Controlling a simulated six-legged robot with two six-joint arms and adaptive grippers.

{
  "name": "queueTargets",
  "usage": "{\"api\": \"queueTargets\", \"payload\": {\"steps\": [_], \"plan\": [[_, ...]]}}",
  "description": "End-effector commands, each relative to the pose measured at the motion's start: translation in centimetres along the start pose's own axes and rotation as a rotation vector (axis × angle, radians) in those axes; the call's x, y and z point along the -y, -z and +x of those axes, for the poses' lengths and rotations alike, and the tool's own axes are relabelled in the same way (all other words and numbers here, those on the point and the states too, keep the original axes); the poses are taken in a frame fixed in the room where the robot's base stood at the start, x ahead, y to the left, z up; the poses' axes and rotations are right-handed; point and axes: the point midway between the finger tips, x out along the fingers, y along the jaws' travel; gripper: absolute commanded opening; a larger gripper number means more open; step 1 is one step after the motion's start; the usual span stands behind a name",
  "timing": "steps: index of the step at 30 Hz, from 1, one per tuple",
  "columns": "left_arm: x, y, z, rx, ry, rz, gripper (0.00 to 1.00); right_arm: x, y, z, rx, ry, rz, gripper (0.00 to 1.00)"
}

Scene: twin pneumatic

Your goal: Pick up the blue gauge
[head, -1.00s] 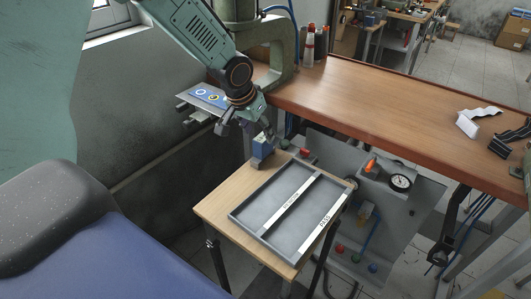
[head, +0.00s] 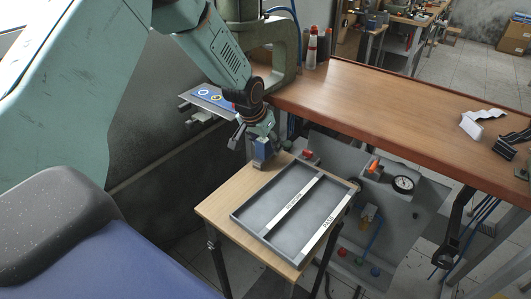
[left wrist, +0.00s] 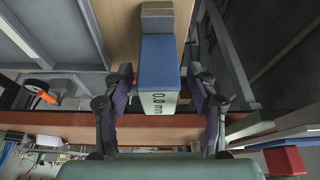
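The blue gauge (head: 262,147) is a small upright block, blue with a grey lower part, at the back left of the small wooden table. In the left wrist view the gauge (left wrist: 158,65) shows a pale end face marked in mm. My left gripper (head: 252,137) is directly over it, partly covering its top. In the left wrist view the fingers of the left gripper (left wrist: 160,98) are open, one on each side of the gauge, with a gap visible on both sides. My right gripper is not seen.
A grey tray (head: 232,215) with two labelled compartments lies on the wooden table (head: 215,207), in front of the gauge. The long brown bench (head: 390,105) and a green press frame (head: 287,60) are behind.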

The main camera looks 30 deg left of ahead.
Motion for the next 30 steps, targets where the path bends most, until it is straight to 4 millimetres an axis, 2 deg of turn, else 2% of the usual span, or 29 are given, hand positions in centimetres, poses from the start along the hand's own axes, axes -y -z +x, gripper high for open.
{"api": "queueTargets", "payload": {"steps": [2, 19, 30], "plan": [[-0.01, -0.01, -0.02, 0.000, 0.000, 0.000, 0.50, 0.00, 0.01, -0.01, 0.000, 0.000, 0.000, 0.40], [0.00, -0.04, -0.02, 0.000, 0.000, -0.001, 0.02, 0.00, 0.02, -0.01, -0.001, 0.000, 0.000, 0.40], [0.00, 0.05, -0.13, -0.001, 0.000, -0.001, 0.00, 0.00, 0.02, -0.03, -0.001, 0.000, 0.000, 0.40]]}}
